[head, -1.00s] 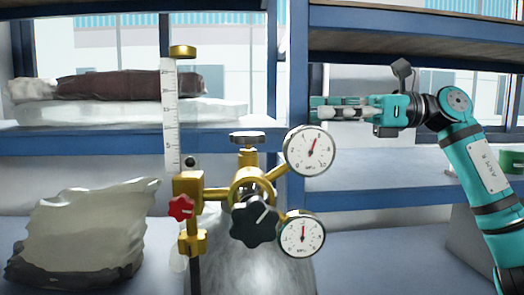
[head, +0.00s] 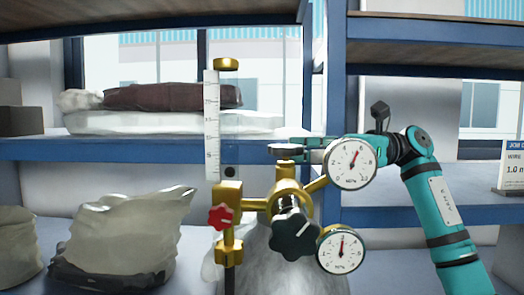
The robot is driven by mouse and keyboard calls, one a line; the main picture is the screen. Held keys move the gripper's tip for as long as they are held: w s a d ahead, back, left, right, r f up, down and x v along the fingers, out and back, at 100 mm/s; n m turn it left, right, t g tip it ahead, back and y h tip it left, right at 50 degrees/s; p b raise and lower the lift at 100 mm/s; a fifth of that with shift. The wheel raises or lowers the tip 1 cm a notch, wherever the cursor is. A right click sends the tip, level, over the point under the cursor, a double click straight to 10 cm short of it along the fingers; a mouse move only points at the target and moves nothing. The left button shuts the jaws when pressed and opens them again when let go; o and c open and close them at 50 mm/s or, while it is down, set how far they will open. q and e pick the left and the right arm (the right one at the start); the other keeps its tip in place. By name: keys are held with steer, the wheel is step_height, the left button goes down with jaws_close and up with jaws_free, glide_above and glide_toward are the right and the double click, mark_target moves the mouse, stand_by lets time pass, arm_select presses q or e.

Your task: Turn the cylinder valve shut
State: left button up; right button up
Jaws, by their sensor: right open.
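The gas cylinder (head: 285,262) stands upright at the centre, with a brass valve and regulator (head: 290,187) on top. The valve's grey round handwheel (head: 286,148) is at the top of the brass stem. My right gripper (head: 308,147) comes in from the right at the handwheel's height. Its teal fingers are open and reach close to the handwheel's right side, partly hidden behind the upper gauge. I cannot tell whether they touch it. My left gripper is not in view.
Two round gauges, upper (head: 350,163) and lower (head: 341,250), stick out to the right of the regulator. A black knob (head: 295,235), red knob (head: 220,216) and flow tube (head: 211,125) stand at the front and left. Blue shelving (head: 150,148) is behind; pale sacks (head: 125,235) lie left.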

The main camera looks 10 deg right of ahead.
mark_target(269, 154)
steer(key=a, duration=0.3)
steer(key=a+p, duration=0.1)
steer(key=a, duration=0.4)
steer(key=shift+s+a+p, duration=0.3)
steer(key=shift+a, duration=0.1)
jaws_close()
steer(key=shift+r, duration=0.1)
